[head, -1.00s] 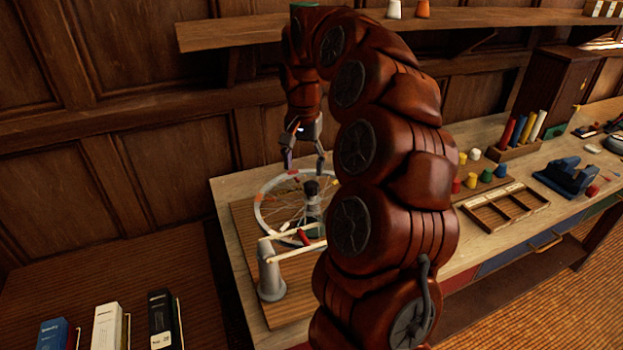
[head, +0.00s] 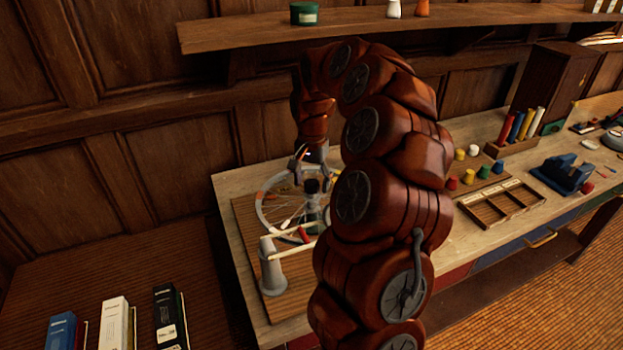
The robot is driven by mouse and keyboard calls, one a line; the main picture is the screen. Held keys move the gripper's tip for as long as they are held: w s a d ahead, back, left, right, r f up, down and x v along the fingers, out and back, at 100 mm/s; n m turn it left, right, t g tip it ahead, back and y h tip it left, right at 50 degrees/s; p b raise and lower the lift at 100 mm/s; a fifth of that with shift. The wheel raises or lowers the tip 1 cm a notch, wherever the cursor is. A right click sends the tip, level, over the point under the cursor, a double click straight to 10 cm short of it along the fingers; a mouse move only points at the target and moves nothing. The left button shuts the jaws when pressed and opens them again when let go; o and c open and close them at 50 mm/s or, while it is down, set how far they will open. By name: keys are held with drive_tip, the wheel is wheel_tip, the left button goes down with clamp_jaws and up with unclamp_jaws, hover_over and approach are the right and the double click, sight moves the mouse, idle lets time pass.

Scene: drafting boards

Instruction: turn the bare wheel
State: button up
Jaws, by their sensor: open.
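My gripper (head: 312,172) is open, pointing down over the far part of the wheel, close to the hub. Its fingertips are partly lost against the wheel, and I cannot tell whether they touch it. My arm hides the wheel's right side.
A grey cone-shaped post (head: 271,272) with a pale rod (head: 290,242) stands at the wheel's near side. A divided wooden tray (head: 497,205), a blue tape dispenser (head: 563,174) and coloured rolls (head: 515,127) lie to the right. A shelf (head: 250,35) runs above.

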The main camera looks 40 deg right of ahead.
drive_tip(key=shift+f, duration=0.3)
drive_tip(key=shift+c, duration=0.2)
clamp_jaws()
idle(0.3)
